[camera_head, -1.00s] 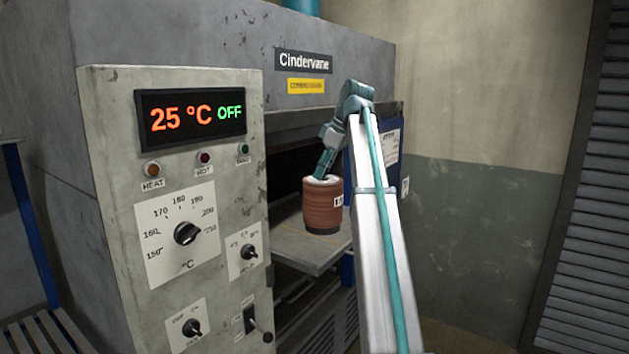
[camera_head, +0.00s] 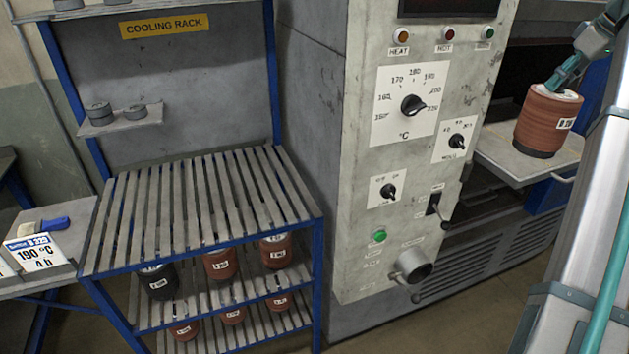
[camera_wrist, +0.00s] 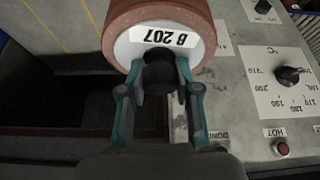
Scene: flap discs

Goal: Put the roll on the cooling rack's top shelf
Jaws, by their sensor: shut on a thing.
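The roll is a reddish-brown cylinder (camera_head: 546,122) with a white top and a label, upright at the right of the head view, in front of the oven opening. My gripper (camera_head: 562,84) is shut on it from above. In the wrist view my gripper (camera_wrist: 159,80) grips a dark post at the roll's (camera_wrist: 120,16) centre, and a label reading B 207 shows. The cooling rack (camera_head: 273,70) is blue-framed and stands at the left. Its slatted top shelf (camera_head: 200,205) is bare. The roll is well to the right of it.
The oven's control panel (camera_head: 400,160) stands between rack and roll. A pull-out plate (camera_head: 495,148) shows below the roll; I cannot tell if they touch. Lower rack shelves hold several rolls (camera_head: 220,265). A small bracket shelf (camera_head: 120,122) with weights is above the top shelf.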

